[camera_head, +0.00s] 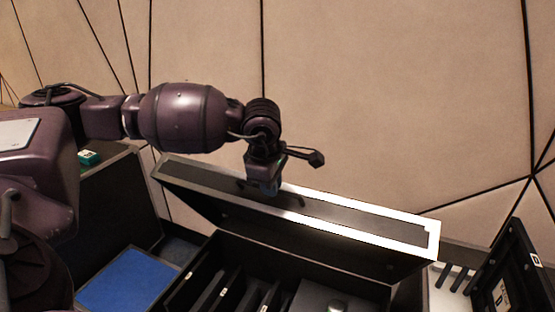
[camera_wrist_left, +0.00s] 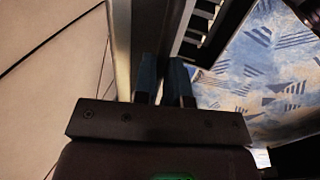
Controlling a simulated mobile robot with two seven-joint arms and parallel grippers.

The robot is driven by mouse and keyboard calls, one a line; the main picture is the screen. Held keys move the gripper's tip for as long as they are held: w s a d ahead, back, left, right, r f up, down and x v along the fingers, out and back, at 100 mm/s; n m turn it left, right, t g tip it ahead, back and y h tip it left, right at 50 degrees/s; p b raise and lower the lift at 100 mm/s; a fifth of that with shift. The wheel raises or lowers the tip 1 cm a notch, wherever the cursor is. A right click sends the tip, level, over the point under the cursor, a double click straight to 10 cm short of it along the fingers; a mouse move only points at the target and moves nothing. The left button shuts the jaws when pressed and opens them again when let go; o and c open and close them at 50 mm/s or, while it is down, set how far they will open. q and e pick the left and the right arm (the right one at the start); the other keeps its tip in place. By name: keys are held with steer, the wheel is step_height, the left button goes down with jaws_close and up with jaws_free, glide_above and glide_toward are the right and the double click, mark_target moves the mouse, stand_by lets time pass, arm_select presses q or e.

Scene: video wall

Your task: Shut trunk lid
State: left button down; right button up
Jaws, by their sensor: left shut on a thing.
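The trunk lid (camera_head: 350,224) is a dark panel with a pale metal rim, raised and tilted open above the trunk (camera_head: 250,250). The trunk's inside shows dark dividers and slots. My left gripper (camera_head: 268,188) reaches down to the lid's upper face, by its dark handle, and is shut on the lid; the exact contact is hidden. In the left wrist view, the blue-tipped fingers of my left gripper (camera_wrist_left: 163,82) stand close together against the dark lid, beside a pale metal edge (camera_wrist_left: 123,50). My right gripper is not in view.
A blue panel (camera_head: 130,280) lies in an open case left of the trunk. A small green box (camera_head: 88,157) sits behind it. A black upright frame (camera_head: 520,265) stands at the right. A beige panelled wall (camera_head: 390,90) rises behind. Blue patterned flooring (camera_wrist_left: 255,75) shows in the wrist view.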

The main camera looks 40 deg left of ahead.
arm_select(q)
steer(key=s+d+f, duration=0.3)
steer(key=s+f, duration=0.5)
steer(key=s, duration=0.4)
steer(key=shift+s+f, duration=0.2)
steer(key=shift+d, duration=0.1)
